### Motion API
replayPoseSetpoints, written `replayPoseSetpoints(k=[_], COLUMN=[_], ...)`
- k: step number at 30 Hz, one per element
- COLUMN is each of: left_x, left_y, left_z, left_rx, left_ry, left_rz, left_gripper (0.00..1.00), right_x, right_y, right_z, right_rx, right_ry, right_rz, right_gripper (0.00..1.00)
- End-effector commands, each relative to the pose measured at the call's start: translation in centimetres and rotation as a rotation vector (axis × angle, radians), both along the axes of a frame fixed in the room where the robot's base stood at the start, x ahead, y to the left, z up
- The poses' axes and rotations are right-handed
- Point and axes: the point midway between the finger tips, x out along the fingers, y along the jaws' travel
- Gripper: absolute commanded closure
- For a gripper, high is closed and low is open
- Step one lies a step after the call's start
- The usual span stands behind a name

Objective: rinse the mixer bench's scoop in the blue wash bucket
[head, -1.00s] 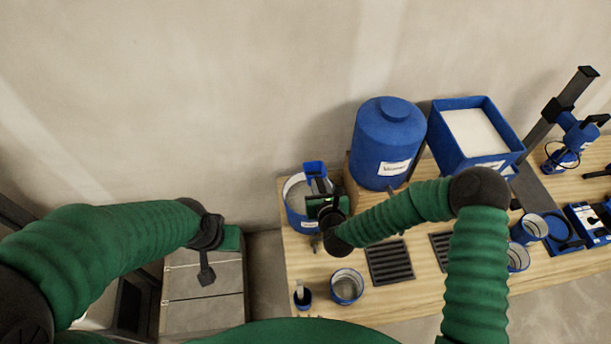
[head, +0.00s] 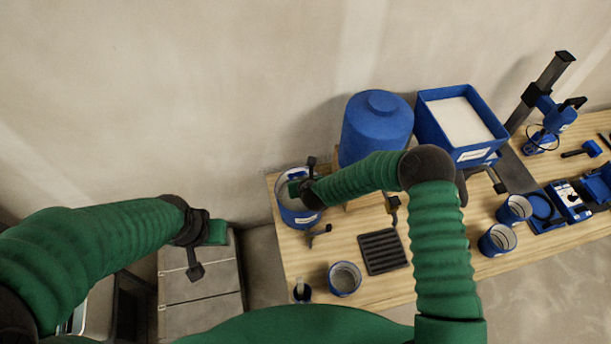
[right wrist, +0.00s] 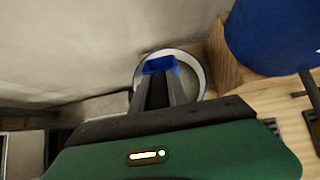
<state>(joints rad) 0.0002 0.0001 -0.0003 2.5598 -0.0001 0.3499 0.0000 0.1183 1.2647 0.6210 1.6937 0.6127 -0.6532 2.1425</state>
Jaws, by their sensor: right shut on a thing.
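The blue wash bucket (head: 300,218), with a white rim, stands at the bench's left end. It also shows in the right wrist view (right wrist: 203,77), below my fingers. My right gripper (right wrist: 160,82) is shut on the blue scoop (right wrist: 160,64), which appears within the bucket's rim there. I cannot tell how deep the scoop sits.
A blue lidded drum (head: 376,132) and a blue bin of white material (head: 485,152) stand behind my right arm. A small pot (head: 344,278), a cup (head: 302,291) and a dark grate (head: 383,252) lie in front. Grey boxes (head: 205,290) stand left of the bench.

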Motion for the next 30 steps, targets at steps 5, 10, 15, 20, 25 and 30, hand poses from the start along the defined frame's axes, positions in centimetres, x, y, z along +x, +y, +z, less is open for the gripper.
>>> replayPoseSetpoints(k=[5,10,15,20,25,30], left_x=[0.0,-0.1,0.0,0.0,0.0,0.0], left_y=[0.0,0.0,0.0,0.0,0.0,0.0], left_z=[3.2,-1.3,-3.5,-4.6,-4.8,-4.7], left_rx=[0.000,0.000,0.000,0.000,0.000,0.000], left_ry=[0.000,0.002,0.001,0.000,0.000,0.000], left_rz=[0.000,-0.001,-0.001,-0.001,0.000,0.000], left_gripper=[0.57,0.57,0.57,0.57,0.57,0.57], right_x=[1.1,1.0,1.0,1.0,1.0,1.0], right_y=[0.0,-0.3,-0.1,0.1,0.1,0.0], right_z=[0.2,-4.2,-6.4,-7.5,-7.7,-7.7], right_rx=[-0.012,-0.010,-0.013,-0.013,-0.013,-0.013], right_ry=[0.078,0.077,0.075,0.074,0.074,0.074], right_rz=[0.000,-0.002,-0.003,-0.001,-0.001,-0.001], right_gripper=[1.00,1.00,1.00,1.00,1.00,1.00])
